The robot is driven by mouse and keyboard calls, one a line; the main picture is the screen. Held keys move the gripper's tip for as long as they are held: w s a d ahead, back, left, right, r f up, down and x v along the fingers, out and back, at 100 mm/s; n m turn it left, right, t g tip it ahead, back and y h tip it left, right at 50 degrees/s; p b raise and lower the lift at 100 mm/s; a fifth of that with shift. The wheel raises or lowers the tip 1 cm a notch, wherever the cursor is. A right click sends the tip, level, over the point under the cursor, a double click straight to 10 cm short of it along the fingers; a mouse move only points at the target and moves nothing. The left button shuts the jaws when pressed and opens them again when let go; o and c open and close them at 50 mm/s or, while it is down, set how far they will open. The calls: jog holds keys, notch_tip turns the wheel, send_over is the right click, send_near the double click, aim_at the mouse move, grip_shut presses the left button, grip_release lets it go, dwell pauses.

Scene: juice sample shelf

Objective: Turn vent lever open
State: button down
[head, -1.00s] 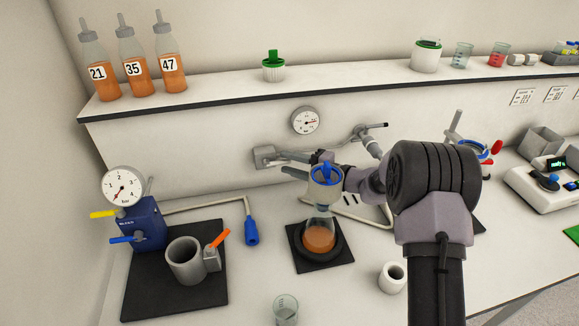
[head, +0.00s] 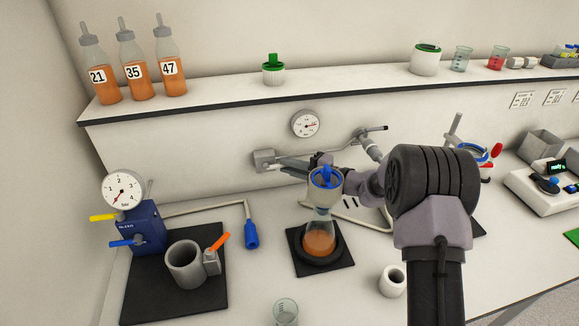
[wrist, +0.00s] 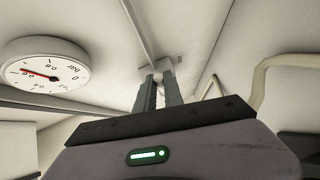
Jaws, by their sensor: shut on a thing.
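A grey fitting (head: 264,159) is fixed low on the back wall, below and left of a round wall gauge (head: 305,124). My gripper (head: 284,164) reaches left to it along the wall, over the bench and behind the flask. In the wrist view my narrow fingers (wrist: 159,90) are close together and end at the small grey fitting (wrist: 160,69). They are shut on a slim part there, which I take for the vent lever. The fingers hide most of this part, so its angle does not show clearly. The gauge also shows at left in the wrist view (wrist: 45,65).
A flask (head: 320,236) with orange liquid and a blue-topped funnel stands just in front of my wrist. A blue gauge unit (head: 141,226) with yellow and blue levers stands left. Bottles stand on the shelf (head: 220,92) above.

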dwell(0.9)
jog(key=h+p, duration=0.1)
jog(key=p, duration=0.2)
jog(key=r+n+h+p, duration=0.1)
jog(key=p, duration=0.3)
jog(key=shift+a+r+n, duration=0.15)
jog(key=shift+r+n, duration=0.15)
jog(key=c, duration=1.5)
grip_release()
jog(key=shift+o, duration=0.2)
jog(key=p+v, duration=0.3)
jog(key=v, duration=1.4)
jog(key=shift+r, duration=0.25)
